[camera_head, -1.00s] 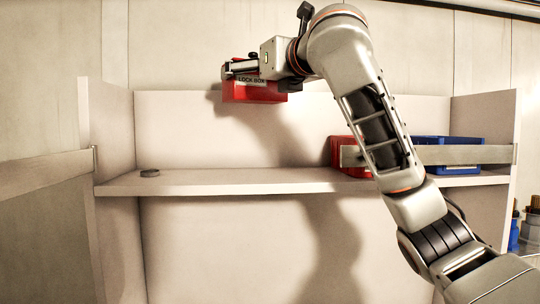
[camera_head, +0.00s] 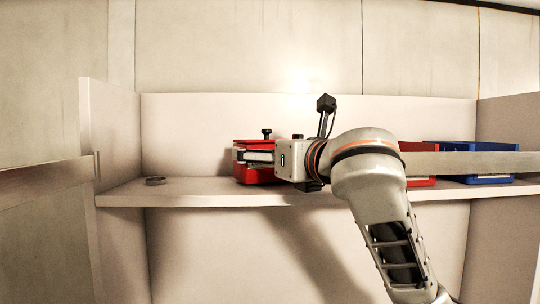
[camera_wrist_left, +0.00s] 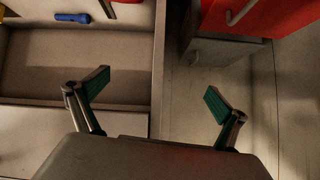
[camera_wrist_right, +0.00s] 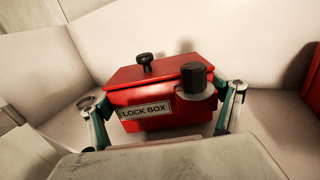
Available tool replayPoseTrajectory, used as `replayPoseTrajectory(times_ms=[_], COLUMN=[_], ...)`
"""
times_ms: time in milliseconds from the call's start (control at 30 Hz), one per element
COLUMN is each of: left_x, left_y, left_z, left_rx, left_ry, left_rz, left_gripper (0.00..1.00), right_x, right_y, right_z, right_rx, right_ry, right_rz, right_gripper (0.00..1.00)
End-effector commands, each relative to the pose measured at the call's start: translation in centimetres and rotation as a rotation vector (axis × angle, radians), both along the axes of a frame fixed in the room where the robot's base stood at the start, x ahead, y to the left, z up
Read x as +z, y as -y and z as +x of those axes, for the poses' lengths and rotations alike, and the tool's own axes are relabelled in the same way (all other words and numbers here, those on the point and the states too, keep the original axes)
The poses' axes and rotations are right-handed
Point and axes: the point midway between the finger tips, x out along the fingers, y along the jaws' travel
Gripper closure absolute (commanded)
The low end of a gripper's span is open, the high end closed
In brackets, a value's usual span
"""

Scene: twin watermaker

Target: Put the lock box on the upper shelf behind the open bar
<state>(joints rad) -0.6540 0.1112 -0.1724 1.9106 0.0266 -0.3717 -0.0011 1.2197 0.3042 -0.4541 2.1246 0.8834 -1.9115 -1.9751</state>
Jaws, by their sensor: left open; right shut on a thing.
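The red lock box (camera_head: 253,174) is at the upper shelf (camera_head: 200,190), left of its middle, behind the front edge. My right gripper (camera_head: 262,157) is shut on it. In the right wrist view the lock box (camera_wrist_right: 160,93) sits upright between the two fingers of my right gripper (camera_wrist_right: 165,115), its label and black knobs showing. Its underside is at or very near the shelf; I cannot tell if it touches. The open bar (camera_head: 45,180) is swung out at the left. My left gripper (camera_wrist_left: 155,100) is open and empty in the left wrist view.
A closed bar (camera_head: 470,162) crosses the right half of the shelf, with a red bin (camera_head: 421,170) and blue bin (camera_head: 480,178) behind it. A small dark ring (camera_head: 155,181) lies at the shelf's left. A blue object (camera_wrist_left: 72,17) lies near my left gripper.

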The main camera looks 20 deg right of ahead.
Motion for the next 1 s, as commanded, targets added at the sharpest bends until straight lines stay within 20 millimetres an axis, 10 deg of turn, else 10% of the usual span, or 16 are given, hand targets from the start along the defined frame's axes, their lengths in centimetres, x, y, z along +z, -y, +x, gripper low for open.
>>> replayPoseTrajectory(times_ms=[433, 467, 500, 1000], left_x=[-0.2, -0.2, -0.2, -0.4], left_y=[-0.4, -0.4, -0.5, -0.3], left_z=[-0.2, -0.3, -0.3, -0.2], left_rx=[-0.007, -0.008, -0.009, -0.006], left_ry=[-0.003, -0.004, -0.005, -0.002], left_rz=[0.01, 0.011, 0.013, 0.008], left_gripper=[0.0, 0.0, 0.0, 0.0], right_x=[-0.6, -0.8, -0.8, -0.5], right_y=[0.1, 0.0, 0.0, 0.4], right_z=[-0.4, -0.3, -0.3, -2.5], right_rx=[-0.002, -0.001, -0.001, -0.001], right_ry=[0.004, 0.0, 0.0, 0.005], right_rz=[0.001, -0.001, 0.0, -0.002], right_gripper=[0.51, 0.08, 0.0, 0.0])
